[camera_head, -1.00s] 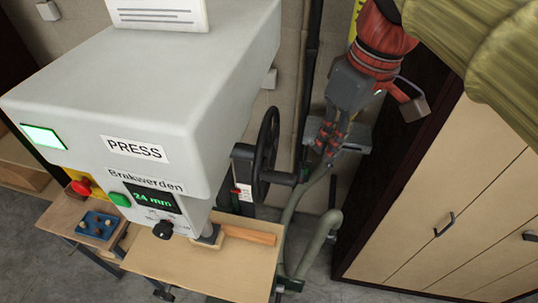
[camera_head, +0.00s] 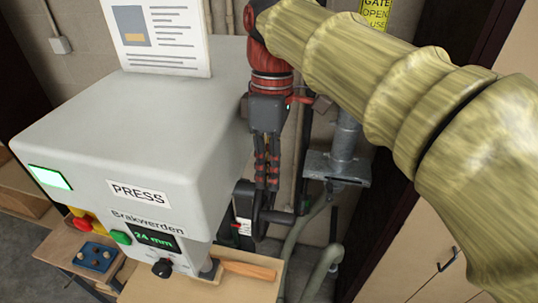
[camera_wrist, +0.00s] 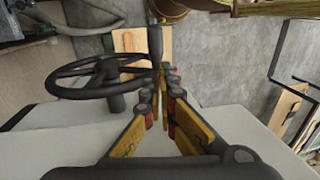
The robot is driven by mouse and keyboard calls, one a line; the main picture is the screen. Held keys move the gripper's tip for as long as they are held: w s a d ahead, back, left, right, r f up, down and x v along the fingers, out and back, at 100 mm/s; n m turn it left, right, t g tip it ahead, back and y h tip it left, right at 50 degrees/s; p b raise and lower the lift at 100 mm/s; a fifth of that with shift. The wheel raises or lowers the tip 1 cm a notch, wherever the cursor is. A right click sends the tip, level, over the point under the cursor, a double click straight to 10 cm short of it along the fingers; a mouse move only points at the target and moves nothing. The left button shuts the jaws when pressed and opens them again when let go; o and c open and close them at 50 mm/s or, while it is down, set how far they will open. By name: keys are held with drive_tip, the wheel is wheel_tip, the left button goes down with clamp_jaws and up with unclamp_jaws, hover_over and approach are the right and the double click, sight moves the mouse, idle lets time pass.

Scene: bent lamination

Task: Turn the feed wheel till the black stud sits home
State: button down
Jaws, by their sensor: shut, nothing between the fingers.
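The feed wheel is a black spoked handwheel on the right side of the grey press (camera_head: 150,110). In the head view it is mostly hidden behind my gripper (camera_head: 266,187), which points down at it. In the wrist view the wheel (camera_wrist: 62,72) shows at left, with a dark upright handle (camera_wrist: 155,42) at its right rim. My gripper (camera_wrist: 165,72) is shut and empty, its tips close to that handle; contact cannot be told. The press display (camera_head: 155,240) reads 24 mm. A black knob (camera_head: 162,268) is on the press front. I cannot make out which part is the black stud.
A wooden-handled tool (camera_head: 248,270) lies by the press. A grey pipe fitting (camera_head: 338,168) stands close right of my gripper. Cream cabinets (camera_head: 425,255) stand at right.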

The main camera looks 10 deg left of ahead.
sight(266, 218)
drive_tip(key=f, duration=0.4)
drive_tip(key=s+f, duration=0.1)
drive_tip(key=f, duration=0.1)
drive_tip(key=shift+f+p, duration=0.3)
drive_tip(key=shift+p, duration=0.1)
drive_tip(key=shift+s+f+t+b, duration=0.3)
drive_tip(key=shift+f+b, duration=0.25)
drive_tip(key=shift+b, duration=0.2)
drive_tip(key=shift+s+f+t+b, duration=0.3)
drive_tip(key=shift+f+b, duration=0.25)
drive_tip(key=shift+b, duration=0.15)
drive_tip(key=shift+r+p, duration=0.4)
wheel_tip(266, 218, up, 14)
drive_tip(key=p, duration=0.1)
drive_tip(key=shift+w+f+p, duration=0.15)
drive_tip(key=shift+w+p, duration=0.25)
drive_tip(key=shift+w, duration=0.05)
drive_tip(key=shift+f, duration=0.1)
